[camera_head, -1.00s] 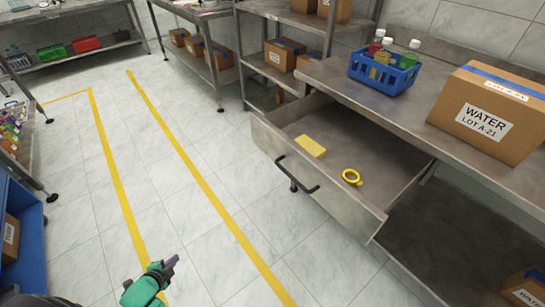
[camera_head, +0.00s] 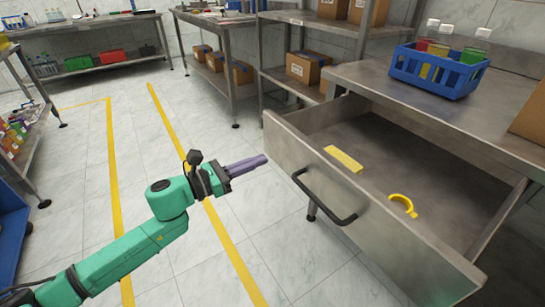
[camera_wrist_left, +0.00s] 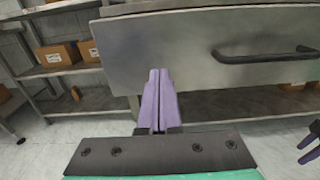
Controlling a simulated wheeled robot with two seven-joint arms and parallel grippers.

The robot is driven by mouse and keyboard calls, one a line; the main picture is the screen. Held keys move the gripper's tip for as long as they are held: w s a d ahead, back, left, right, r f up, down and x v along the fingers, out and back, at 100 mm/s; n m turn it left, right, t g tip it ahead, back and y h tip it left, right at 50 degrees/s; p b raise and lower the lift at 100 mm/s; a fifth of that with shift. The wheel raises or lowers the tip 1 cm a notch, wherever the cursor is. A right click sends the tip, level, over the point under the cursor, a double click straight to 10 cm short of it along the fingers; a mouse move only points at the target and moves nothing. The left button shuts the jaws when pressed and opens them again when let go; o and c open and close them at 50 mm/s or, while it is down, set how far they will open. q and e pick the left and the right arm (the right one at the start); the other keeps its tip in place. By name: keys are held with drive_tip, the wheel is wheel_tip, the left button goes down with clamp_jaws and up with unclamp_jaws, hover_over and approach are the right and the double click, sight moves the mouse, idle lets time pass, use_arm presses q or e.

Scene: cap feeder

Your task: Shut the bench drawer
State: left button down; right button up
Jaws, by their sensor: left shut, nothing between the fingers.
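The bench drawer (camera_head: 350,200) is a grey metal drawer pulled well out from under the bench top. Its dark bar handle (camera_head: 325,200) is on the front panel. A yellow block (camera_head: 343,159) and a yellow ring (camera_head: 403,204) lie inside. My left gripper (camera_head: 262,161) has purple fingers, shut and empty, in front of the left end of the drawer front and apart from the handle. In the left wrist view, the drawer front (camera_wrist_left: 180,50) fills the upper part and the handle (camera_wrist_left: 265,55) is to the right of my fingers (camera_wrist_left: 160,85). Whether the fingertips touch the panel is unclear.
On the bench top (camera_head: 400,95) stands a blue basket (camera_head: 437,72) with several bottles, and a cardboard box (camera_head: 530,118) at the right edge. Shelves with boxes (camera_head: 308,68) stand behind. The floor left of the drawer, with yellow lines (camera_head: 180,145), is clear.

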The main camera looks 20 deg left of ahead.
sight(283, 151)
use_arm(q)
drive_tip(key=x, duration=0.4)
drive_tip(key=shift+r, duration=0.1)
drive_tip(key=shift+w+d, duration=0.25)
drive_tip(key=shift+w, duration=0.1)
use_arm(e)
drive_tip(key=shift+f, duration=0.35)
use_arm(q)
drive_tip(key=shift+d, duration=0.1)
